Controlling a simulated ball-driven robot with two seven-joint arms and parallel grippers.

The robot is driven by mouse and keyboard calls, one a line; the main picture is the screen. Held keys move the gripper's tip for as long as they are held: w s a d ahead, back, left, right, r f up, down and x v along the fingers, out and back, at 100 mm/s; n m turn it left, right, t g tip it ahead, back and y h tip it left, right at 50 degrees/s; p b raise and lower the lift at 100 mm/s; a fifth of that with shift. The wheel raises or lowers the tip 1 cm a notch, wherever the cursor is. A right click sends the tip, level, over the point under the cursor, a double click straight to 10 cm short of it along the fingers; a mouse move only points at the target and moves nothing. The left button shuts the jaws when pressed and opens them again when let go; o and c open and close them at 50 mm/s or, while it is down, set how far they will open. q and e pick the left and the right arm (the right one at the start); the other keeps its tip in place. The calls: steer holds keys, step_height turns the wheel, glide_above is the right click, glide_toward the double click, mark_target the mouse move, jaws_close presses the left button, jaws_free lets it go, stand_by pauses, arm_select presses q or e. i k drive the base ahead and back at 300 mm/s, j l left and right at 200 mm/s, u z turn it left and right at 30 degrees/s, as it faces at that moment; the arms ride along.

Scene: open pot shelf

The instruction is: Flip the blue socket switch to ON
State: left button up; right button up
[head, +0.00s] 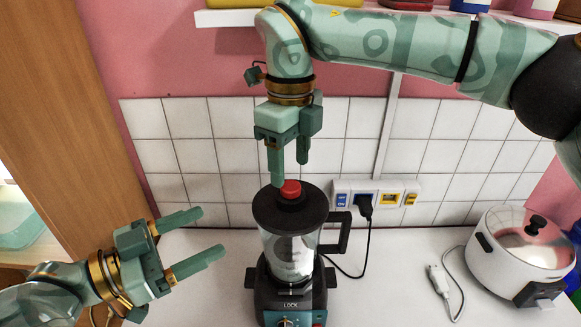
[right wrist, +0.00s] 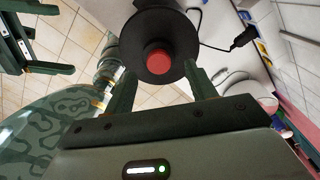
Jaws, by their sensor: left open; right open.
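The wall socket strip (head: 376,192) is white and mounted low on the tiled wall. Its blue switch (head: 342,200) is at the left end, beside a blue socket with a black plug (head: 364,203) in it. I cannot tell the switch's position. A yellow socket and yellow switch (head: 410,199) are at the right end. My right gripper (head: 289,168) is open and empty, pointing down above the blender's red knob (head: 290,189), left of the strip. In the right wrist view its fingers (right wrist: 160,72) flank the red knob (right wrist: 159,62). My left gripper (head: 214,233) is open and empty at lower left.
The blender (head: 290,250) stands on the white counter (head: 400,260), its handle just below and left of the strip. The plug's black cord hangs to the counter. A white cooker (head: 520,245) and a loose white plug (head: 438,280) are at right. A shelf (head: 225,18) runs above.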

mark_target(341, 198)
steer(key=k, duration=1)
